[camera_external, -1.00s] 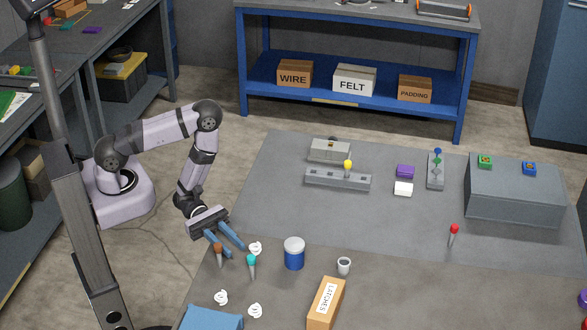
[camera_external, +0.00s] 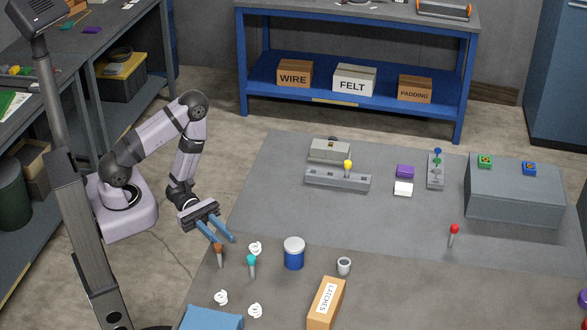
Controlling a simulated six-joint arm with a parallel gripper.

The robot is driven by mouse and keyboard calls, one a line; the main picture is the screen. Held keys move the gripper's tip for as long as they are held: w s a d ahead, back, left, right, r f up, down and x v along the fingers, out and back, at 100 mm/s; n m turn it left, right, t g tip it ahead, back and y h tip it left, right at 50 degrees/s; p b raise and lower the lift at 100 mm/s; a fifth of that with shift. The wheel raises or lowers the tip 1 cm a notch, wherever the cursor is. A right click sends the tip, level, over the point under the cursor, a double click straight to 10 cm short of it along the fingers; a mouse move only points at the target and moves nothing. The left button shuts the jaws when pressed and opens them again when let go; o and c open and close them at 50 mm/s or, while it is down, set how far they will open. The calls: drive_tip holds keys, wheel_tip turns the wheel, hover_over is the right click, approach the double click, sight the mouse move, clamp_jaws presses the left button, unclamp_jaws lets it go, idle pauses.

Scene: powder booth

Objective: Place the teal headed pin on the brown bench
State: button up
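The teal-headed pin (camera_external: 252,263) stands upright on the near left of the table, its grey shank below the teal head. My gripper (camera_external: 223,238) has two blue fingers spread apart with nothing visible between them. It is up and left of the teal pin, apart from it. A brown-headed pin (camera_external: 218,251) stands just below the fingertips in the picture; I cannot tell whether they touch. No clearly brown bench shows; the near tabletop (camera_external: 400,295) is grey-brown, with a grey mat (camera_external: 270,190) beyond it.
A blue-and-white jar (camera_external: 294,254), a small cup (camera_external: 344,266) and the LATCHES box (camera_external: 325,304) stand right of the teal pin. White spiral pieces (camera_external: 255,310) lie around it. A red-headed pin (camera_external: 454,233), grey holed rail (camera_external: 325,179) and large grey block (camera_external: 515,197) are farther off.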

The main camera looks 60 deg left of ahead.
drive_tip(key=p, duration=0.1)
approach(252, 268)
drive_tip(key=shift+w+d+f+p, duration=0.2)
drive_tip(key=shift+w+d+p, duration=0.15)
drive_tip(key=shift+d, duration=0.2)
drive_tip(key=shift+d, duration=0.1)
drive_tip(key=d+p, duration=0.2)
drive_tip(key=d, duration=0.1)
drive_tip(key=shift+w+d+r, duration=0.15)
drive_tip(key=shift+d+r, duration=0.05)
drive_tip(key=shift+d, duration=0.05)
drive_tip(key=shift+w+d+f+p, duration=0.15)
drive_tip(key=shift+d+p, duration=0.25)
drive_tip(key=shift+d, duration=0.35)
clamp_jaws()
